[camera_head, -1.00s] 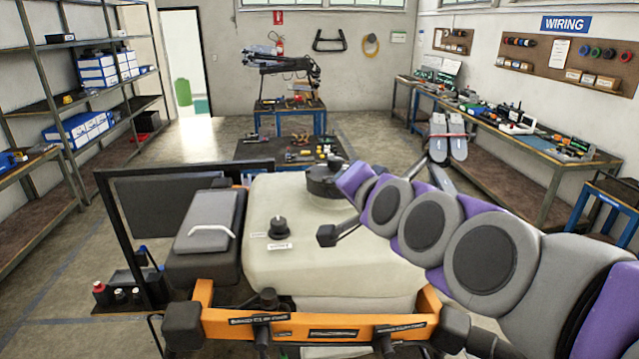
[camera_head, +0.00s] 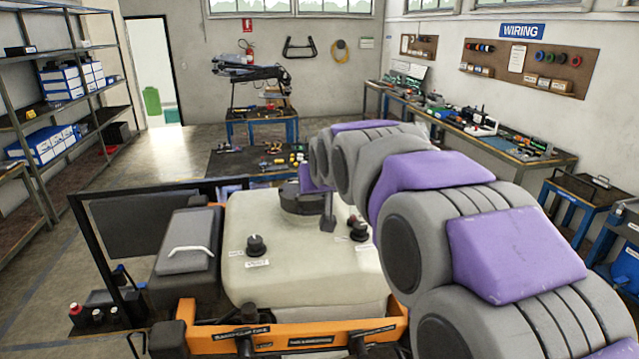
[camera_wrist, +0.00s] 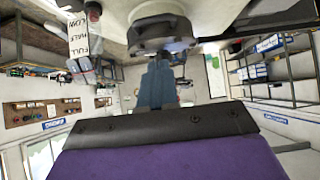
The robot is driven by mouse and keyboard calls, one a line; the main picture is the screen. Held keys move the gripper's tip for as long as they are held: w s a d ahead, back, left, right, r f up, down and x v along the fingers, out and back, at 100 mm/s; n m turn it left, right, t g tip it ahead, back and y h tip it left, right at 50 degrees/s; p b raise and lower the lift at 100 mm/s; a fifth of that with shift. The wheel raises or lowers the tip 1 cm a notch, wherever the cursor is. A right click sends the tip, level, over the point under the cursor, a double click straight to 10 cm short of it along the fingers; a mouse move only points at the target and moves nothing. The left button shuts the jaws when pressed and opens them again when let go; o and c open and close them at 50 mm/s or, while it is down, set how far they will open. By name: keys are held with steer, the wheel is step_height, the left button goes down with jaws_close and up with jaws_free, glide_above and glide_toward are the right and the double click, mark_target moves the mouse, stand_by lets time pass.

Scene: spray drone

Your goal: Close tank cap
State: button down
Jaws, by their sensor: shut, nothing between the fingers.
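The cream tank (camera_head: 300,262) sits on an orange frame in the head view. Its dark round cap (camera_head: 303,200) is at the tank's far side, partly hidden by my arm; it also shows upside down at the top of the wrist view (camera_wrist: 165,30). I cannot tell whether the cap is fully seated. My gripper (camera_wrist: 157,88) shows in the wrist view as blue-grey fingers shut together and empty, their tips just by the cap's edge. I cannot tell whether they touch it. In the head view the fingertips are not clear behind my arm.
A small black knob (camera_head: 255,244) stands on the tank's top. A grey box with a handle (camera_head: 187,243) is left of the tank. A low table with tools (camera_head: 228,163) is beyond it. A workbench (camera_head: 470,140) lines the right wall. Floor at left is open.

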steer(key=shift+w+a+f+p, duration=0.15)
steer(key=shift+w+f, duration=0.4)
steer(key=shift+f, duration=0.55)
steer(key=shift+w+a+f+p, duration=0.15)
steer(key=shift+w+f, duration=0.35)
steer(key=shift+f, duration=0.55)
steer(key=shift+w+a+f+p, duration=0.15)
steer(key=shift+w+f, duration=0.4)
steer(key=shift+f, duration=0.55)
steer(key=shift+s+f+b, duration=0.15)
steer(key=shift+f+b, duration=0.25)
steer(key=shift+f, duration=0.3)
steer(key=shift+s+f+b, duration=0.1)
steer(key=shift+f+b, duration=0.3)
steer(key=shift+f, duration=0.25)
steer(key=shift+r, duration=0.1)
